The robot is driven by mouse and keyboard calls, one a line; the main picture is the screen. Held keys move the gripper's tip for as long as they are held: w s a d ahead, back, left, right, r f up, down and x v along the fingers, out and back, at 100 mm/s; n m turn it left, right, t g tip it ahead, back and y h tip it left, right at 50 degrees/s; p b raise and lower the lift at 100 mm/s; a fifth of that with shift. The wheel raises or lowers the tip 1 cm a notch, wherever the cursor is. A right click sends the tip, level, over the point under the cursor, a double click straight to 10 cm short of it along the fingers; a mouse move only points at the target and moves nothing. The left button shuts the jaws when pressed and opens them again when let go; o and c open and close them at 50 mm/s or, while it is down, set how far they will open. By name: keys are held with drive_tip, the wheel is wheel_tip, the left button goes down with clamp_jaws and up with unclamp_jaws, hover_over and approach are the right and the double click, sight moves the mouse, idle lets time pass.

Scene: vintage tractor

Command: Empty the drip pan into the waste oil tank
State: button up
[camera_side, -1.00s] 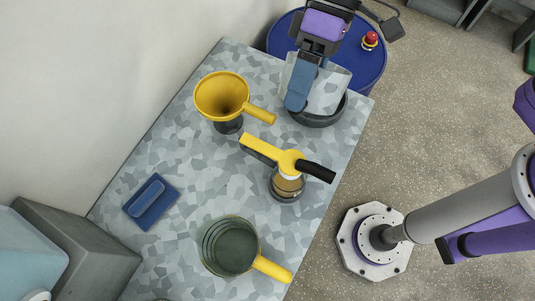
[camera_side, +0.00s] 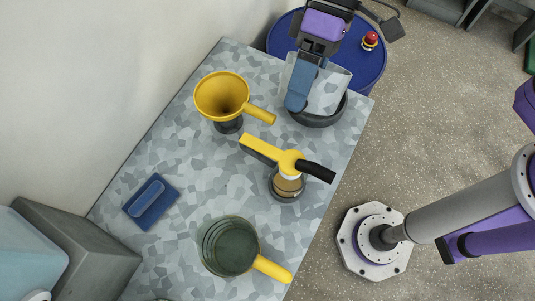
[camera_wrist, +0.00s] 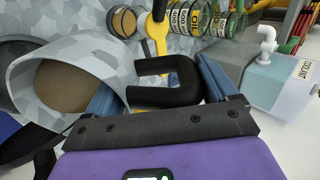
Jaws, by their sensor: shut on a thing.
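A galvanized grey vessel (camera_side: 329,91) is at the top of the side view, at the table's far end. I take it for the drip pan. In the wrist view its flared mouth (camera_wrist: 31,98) faces sideways at the left and shows brown inside; I cannot tell if this is oil. My gripper (camera_side: 294,101) is in front of it in the side view. Its blue fingers are shut on a black U-shaped handle (camera_wrist: 166,97). A dark round rim (camera_side: 322,120) shows under the vessel. No waste oil tank is clearly identifiable.
A blue drum-like top (camera_side: 371,68) with a red button lies beyond. A grey box (camera_side: 85,250) is lower left.

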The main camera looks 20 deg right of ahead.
drive_tip(key=shift+w+d+r, duration=0.1)
drive_tip(key=shift+w+r, duration=0.05)
drive_tip(key=shift+r, duration=0.15)
drive_tip(key=shift+w+d+r+g, duration=0.15)
drive_tip(key=shift+r+g, duration=0.1)
drive_tip(key=shift+g, duration=0.05)
drive_tip(key=shift+w+d+r+g+y, duration=0.3)
drive_tip(key=shift+w+r+g+y, duration=0.1)
drive_tip(key=shift+r+y, duration=0.2)
idle(1.7)
drive_tip(key=shift+d+r, duration=0.1)
drive_tip(key=shift+r, duration=0.05)
idle(0.8)
drive_tip(key=shift+w+d+r+g+y, duration=0.2)
drive_tip(key=shift+w+g+y, duration=0.05)
drive_tip(key=shift+g+y, duration=0.05)
idle(0.8)
drive_tip(key=shift+w+d+r, duration=0.15)
drive_tip(key=shift+w+r, duration=0.05)
drive_tip(key=shift+r, duration=0.05)
drive_tip(key=shift+w+d+r+g+y, duration=0.4)
drive_tip(key=shift+r+g+y, duration=0.05)
drive_tip(key=shift+g+y, duration=0.05)
idle(1.5)
drive_tip(key=shift+w+d+r, duration=0.1)
drive_tip(key=shift+w+r, duration=0.05)
